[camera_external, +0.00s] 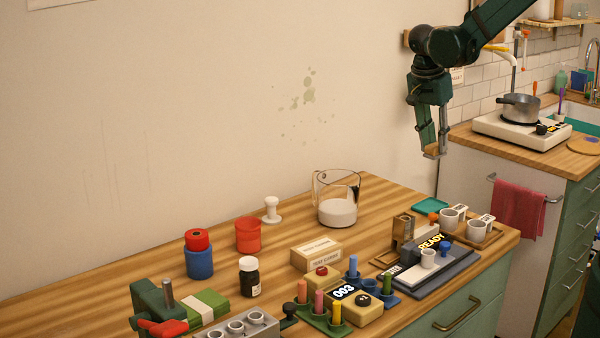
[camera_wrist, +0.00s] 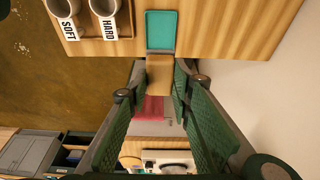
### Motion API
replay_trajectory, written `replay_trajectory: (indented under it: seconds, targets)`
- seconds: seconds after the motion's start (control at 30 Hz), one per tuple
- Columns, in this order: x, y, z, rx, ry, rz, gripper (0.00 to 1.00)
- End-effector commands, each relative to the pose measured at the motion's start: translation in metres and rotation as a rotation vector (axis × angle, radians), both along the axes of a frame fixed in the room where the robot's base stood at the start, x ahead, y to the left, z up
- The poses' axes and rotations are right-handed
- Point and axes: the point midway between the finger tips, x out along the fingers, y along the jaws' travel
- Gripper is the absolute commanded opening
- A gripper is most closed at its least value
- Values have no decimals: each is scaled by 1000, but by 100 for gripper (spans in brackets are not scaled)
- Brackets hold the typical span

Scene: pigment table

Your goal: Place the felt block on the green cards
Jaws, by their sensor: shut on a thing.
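My gripper (camera_external: 432,154) is raised in the air beyond the back right of the wooden table. It is shut on a tan block, which I take to be the felt block (camera_external: 433,151). In the wrist view the block (camera_wrist: 159,76) sits between the two green fingers (camera_wrist: 160,92). The green cards (camera_external: 190,307) look like a banded green stack with a white strip, lying flat at the table's front left. My gripper is far to the right of the cards and well above them. Nothing is seen lying on top of the cards.
A green clamp (camera_external: 152,300) and a grey holed block (camera_external: 245,328) stand close around the cards. A dark bottle (camera_external: 249,278), red cup (camera_external: 248,235) and glass jug (camera_external: 338,200) stand behind. A teal tray (camera_external: 431,206) lies at the right, also in the wrist view (camera_wrist: 161,30).

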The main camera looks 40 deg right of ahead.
Motion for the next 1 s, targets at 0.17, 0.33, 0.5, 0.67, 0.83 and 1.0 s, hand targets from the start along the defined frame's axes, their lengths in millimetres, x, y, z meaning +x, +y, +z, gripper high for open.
replay_trajectory:
  seconds: [0.17,0.33,0.5,0.67,0.83,1.0]
  targets:
    - [-1,0,23,0,0,0,11]
    - [13,22,23,2,0,54,11]
    - [28,48,24,4,1,118,11]
    - [45,83,24,6,1,201,11]
    - [64,129,25,9,3,304,11]
    - [80,177,26,11,4,409,11]
